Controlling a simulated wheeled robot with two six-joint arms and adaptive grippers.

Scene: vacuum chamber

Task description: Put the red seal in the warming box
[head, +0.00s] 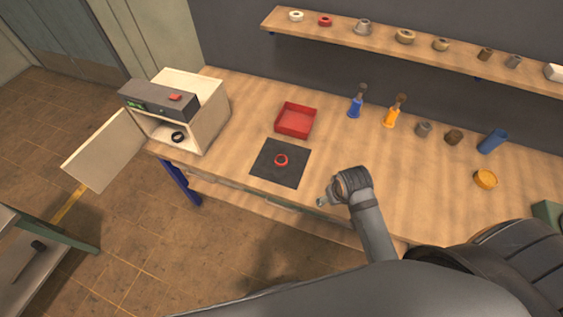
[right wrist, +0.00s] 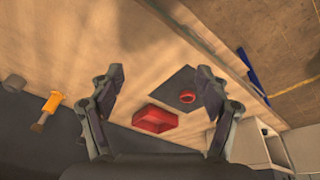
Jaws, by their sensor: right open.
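The red seal (head: 281,166) is a small red ring lying flat on a dark square mat (head: 262,172) on the bench; it also shows in the right wrist view (right wrist: 187,97). The warming box (head: 208,110) stands at the bench's left end with its door (head: 103,152) swung open. A black ring (head: 178,137) lies inside, and a small red part (head: 175,97) sits on its dark top panel. My right gripper (head: 330,190) is right of the mat, apart from the seal. Its fingers (right wrist: 162,75) are spread with nothing between them. My left gripper is not in view.
A red tray (head: 280,127) sits behind the mat. Blue (head: 355,106) and orange (head: 391,117) tools stand to its right, with several small parts farther right. A wall shelf (head: 342,28) holds several rings, one of them red (head: 325,21). Bench between mat and box is clear.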

